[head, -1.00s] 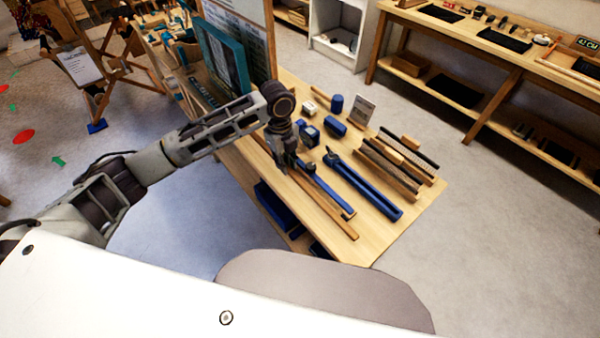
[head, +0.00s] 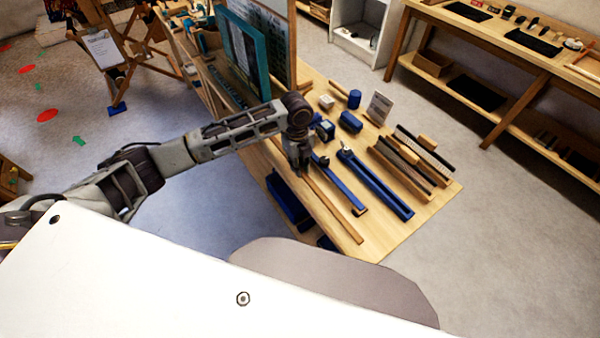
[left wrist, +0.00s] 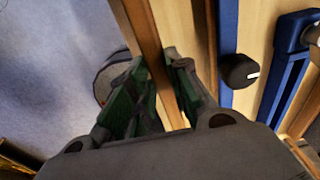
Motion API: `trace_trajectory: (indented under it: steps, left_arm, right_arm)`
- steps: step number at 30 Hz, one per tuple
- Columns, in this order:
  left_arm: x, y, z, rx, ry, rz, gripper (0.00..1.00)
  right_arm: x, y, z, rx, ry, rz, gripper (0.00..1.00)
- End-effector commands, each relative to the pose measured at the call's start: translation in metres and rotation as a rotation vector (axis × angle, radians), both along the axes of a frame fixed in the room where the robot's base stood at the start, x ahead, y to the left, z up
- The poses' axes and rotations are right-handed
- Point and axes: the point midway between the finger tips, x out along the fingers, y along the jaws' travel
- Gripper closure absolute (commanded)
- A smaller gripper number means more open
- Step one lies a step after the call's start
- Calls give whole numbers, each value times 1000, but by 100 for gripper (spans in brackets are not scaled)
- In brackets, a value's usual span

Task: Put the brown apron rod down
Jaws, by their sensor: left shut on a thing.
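The brown apron rod (head: 338,216) is a long thin wooden bar. It lies along the left edge of the table (head: 412,232) in the head view, its near end towards the front corner. My left gripper (head: 302,169) is shut on the rod from above, near that edge. In the left wrist view the rod (left wrist: 146,34) passes between the green-lined fingers of the gripper (left wrist: 157,68). Whether the rod touches the tabletop I cannot tell. Its far part is hidden by my left arm in the head view. My right gripper is not in view.
A blue bar (head: 343,187) lies just right of the rod, and a longer blue tool (head: 380,188) beyond it. The table's near right corner is bare.

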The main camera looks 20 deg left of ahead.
Motion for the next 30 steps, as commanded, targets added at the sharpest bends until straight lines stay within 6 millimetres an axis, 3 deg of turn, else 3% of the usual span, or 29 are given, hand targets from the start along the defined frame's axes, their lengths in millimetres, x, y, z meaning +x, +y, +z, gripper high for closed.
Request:
trace_trajectory:
  steps: [14, 24, 30]
  left_arm:
    - [0, 0, -7, -1, 1, -1, 100]
    - [0, 0, -38, 0, 0, -1, 100]
    - [0, 0, -42, 0, 0, -1, 100]
  right_arm:
    - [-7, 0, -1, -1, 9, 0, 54]
    - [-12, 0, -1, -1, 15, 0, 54]
    - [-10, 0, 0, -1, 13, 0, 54]
